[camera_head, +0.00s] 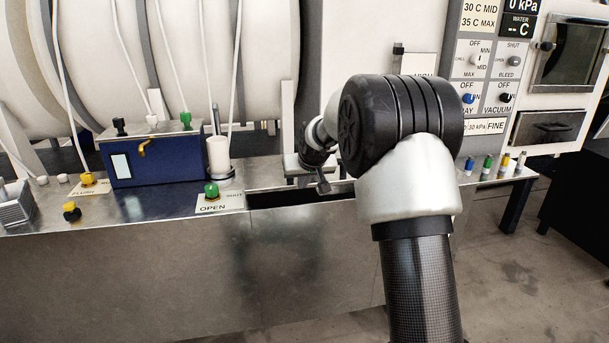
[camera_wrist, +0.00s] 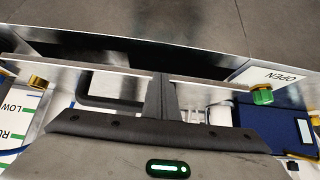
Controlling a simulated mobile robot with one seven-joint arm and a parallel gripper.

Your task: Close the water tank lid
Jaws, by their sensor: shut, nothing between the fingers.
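A long dark opening (camera_head: 300,196) lies in the front of the steel counter; I take it for the water tank's mouth. It also shows as a dark band in the wrist view (camera_wrist: 200,58). A thin pale plate edge (camera_wrist: 210,82) beside it appears to be the raised lid, with a dark loop handle (camera_wrist: 88,100) near it. My gripper (camera_head: 323,187) is above the opening, partly hidden by my own arm. In the wrist view its fingers (camera_wrist: 163,78) are together and empty, across the plate edge. I cannot tell whether they touch it.
A green knob (camera_head: 211,190) with an OPEN label is left of the opening. A blue box (camera_head: 150,160) and white cylinder (camera_head: 219,155) stand behind it. Several coloured pegs (camera_head: 487,167) are at right. The floor (camera_head: 530,270) in front is clear.

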